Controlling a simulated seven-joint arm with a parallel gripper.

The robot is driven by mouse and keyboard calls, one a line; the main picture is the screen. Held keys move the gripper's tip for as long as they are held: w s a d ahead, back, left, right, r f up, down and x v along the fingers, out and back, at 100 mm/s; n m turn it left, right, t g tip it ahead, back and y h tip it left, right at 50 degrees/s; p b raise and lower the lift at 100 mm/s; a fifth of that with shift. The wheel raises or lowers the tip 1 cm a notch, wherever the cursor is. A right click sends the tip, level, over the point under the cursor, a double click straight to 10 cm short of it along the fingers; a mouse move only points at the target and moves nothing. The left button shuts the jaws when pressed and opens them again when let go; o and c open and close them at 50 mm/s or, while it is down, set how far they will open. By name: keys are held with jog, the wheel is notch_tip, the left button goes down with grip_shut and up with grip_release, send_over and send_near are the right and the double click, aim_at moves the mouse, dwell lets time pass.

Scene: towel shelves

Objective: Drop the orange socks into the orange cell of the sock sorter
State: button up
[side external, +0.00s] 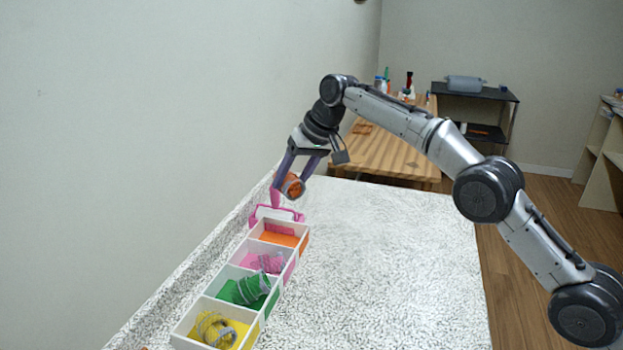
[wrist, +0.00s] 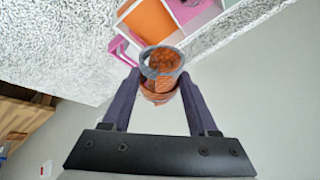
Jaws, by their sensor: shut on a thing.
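My gripper (side external: 293,184) is shut on the orange socks (side external: 292,186), a rolled bundle with a grey rim. It holds them in the air above the far end of the sock sorter (side external: 262,316). In the wrist view the orange socks (wrist: 161,75) sit between the two purple fingers of my gripper (wrist: 160,90). The orange cell (side external: 279,238) is the sorter's farthest cell, and its visible floor is bare. It also shows at the top of the wrist view (wrist: 150,20), beyond the socks.
The pink cell holds pink socks (side external: 270,262), the green cell green socks (side external: 250,289), and the yellow cell yellow socks (side external: 215,329). A pink object (side external: 275,213) stands just behind the sorter, close below my gripper. A wall runs along the left. The speckled top (side external: 385,260) to the right is clear.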

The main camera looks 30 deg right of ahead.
jog(key=shift+w+a+f+m, duration=0.3)
jog(key=shift+w+f+m, duration=0.1)
jog(key=shift+w+f, duration=0.25)
jog(key=shift+w, duration=0.1)
jog(key=shift+f, duration=0.1)
jog(key=shift+f, duration=2.8)
jog(key=o, duration=1.4)
jog(key=shift+o, duration=0.2)
jog(key=shift+r, duration=0.1)
